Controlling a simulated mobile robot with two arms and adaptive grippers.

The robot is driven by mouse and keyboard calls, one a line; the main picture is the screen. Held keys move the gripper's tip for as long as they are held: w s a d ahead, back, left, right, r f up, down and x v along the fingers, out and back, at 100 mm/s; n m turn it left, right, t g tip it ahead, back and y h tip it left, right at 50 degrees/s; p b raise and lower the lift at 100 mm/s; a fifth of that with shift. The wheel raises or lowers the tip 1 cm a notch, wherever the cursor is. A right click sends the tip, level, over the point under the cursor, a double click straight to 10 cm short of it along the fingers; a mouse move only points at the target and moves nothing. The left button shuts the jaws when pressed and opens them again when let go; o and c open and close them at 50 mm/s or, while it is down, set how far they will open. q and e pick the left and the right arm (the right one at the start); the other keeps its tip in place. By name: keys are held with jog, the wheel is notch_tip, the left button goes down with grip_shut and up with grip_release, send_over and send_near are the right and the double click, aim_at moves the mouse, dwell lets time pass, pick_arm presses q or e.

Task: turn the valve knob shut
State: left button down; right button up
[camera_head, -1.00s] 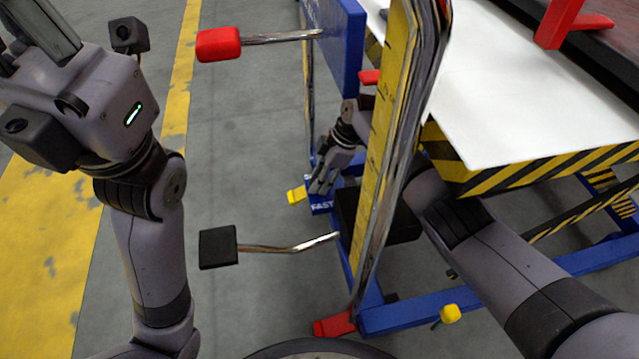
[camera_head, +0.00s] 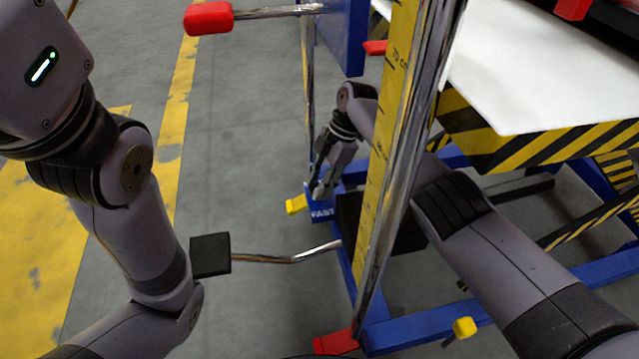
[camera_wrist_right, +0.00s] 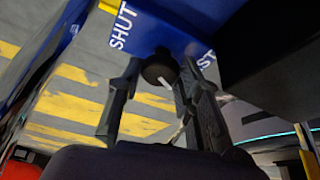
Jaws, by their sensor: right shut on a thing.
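The valve knob (camera_wrist_right: 160,68) is a dark round piece under the blue block (camera_wrist_right: 165,25) in the right wrist view. A white mark (camera_wrist_right: 155,100) shows just below it in the picture. My right gripper (camera_wrist_right: 162,80) has one finger on each side of the knob and is shut on it. White lettering "SHUT" (camera_wrist_right: 122,25) is on the block's left; other lettering on the right is partly cut off. In the head view my right gripper (camera_head: 323,188) points down by the blue frame's foot, and the knob cannot be made out. My left gripper is out of view.
A yellow measuring post (camera_head: 385,140) with a chrome edge stands before my right arm. A black pad on a metal rod (camera_head: 210,255) and a red-handled lever (camera_head: 208,18) stick out to the left. A white-topped table (camera_head: 530,80) with striped edges is at right. Open floor lies left.

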jog(key=o, duration=1.1)
jog(key=shift+d+r, duration=0.1)
jog(key=shift+r, duration=0.2)
jog(key=v, duration=1.1)
jog(key=shift+w+d+r, duration=0.1)
jog(key=shift+r, duration=0.05)
